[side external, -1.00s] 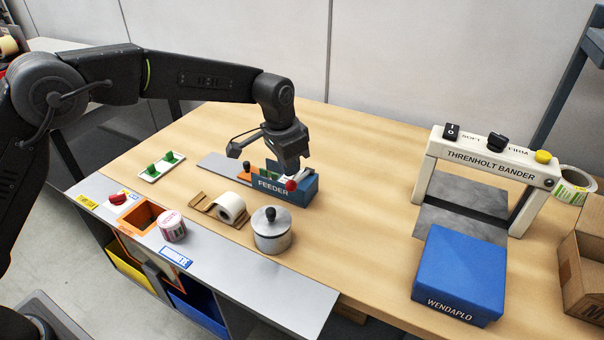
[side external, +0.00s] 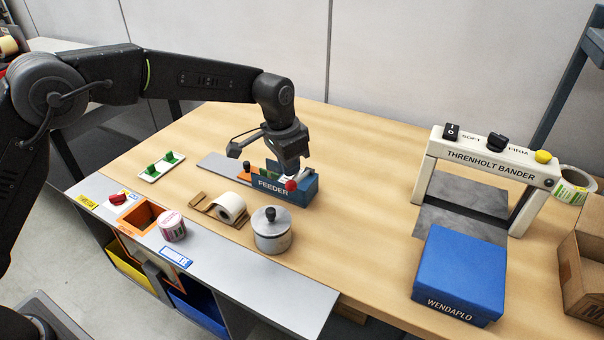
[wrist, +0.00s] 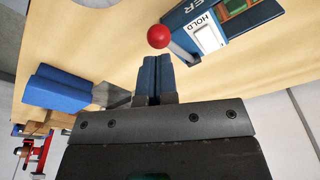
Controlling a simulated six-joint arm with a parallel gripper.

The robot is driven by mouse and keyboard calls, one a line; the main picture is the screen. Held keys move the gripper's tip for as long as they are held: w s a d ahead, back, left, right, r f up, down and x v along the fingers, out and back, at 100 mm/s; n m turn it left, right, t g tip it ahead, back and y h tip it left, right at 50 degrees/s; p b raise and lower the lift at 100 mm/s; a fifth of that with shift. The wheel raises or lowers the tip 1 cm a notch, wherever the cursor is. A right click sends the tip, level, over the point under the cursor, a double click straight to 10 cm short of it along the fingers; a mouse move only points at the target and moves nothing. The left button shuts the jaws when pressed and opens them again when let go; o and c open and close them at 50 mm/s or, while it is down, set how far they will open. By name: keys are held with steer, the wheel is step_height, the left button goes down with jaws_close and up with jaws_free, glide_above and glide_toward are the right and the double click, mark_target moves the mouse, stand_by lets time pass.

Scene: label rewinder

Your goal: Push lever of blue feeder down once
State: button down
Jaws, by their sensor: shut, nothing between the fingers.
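The blue feeder (side external: 308,192), marked FEEDER, stands on the wooden table. Its lever ends in a red ball knob (side external: 291,186) at the feeder's front side. In the wrist view the red knob (wrist: 158,37) sits just beyond my fingertips, with a small gap in the picture. The lever's grey arm (wrist: 182,52) runs from the knob to the feeder (wrist: 233,35) beside a HOLD label. My gripper (wrist: 156,62) is shut and empty. In the side view my gripper hangs over the feeder and hides part of it; its fingertips are hard to make out there.
A metal pot (side external: 272,238) and a tape roll on a wooden holder (side external: 205,209) stand in front of the feeder. The Threnholt bander (side external: 430,170) and a blue box (side external: 460,270) are to the right. The table between feeder and bander is clear.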

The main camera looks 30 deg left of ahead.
mark_target(291, 181)
steer(key=shift+f, duration=0.2)
steer(key=shift+f, duration=1.9)
steer(key=shift+r, duration=0.15)
step_height(291, 181, up, 11)
stand_by(0.7)
stand_by(0.3)
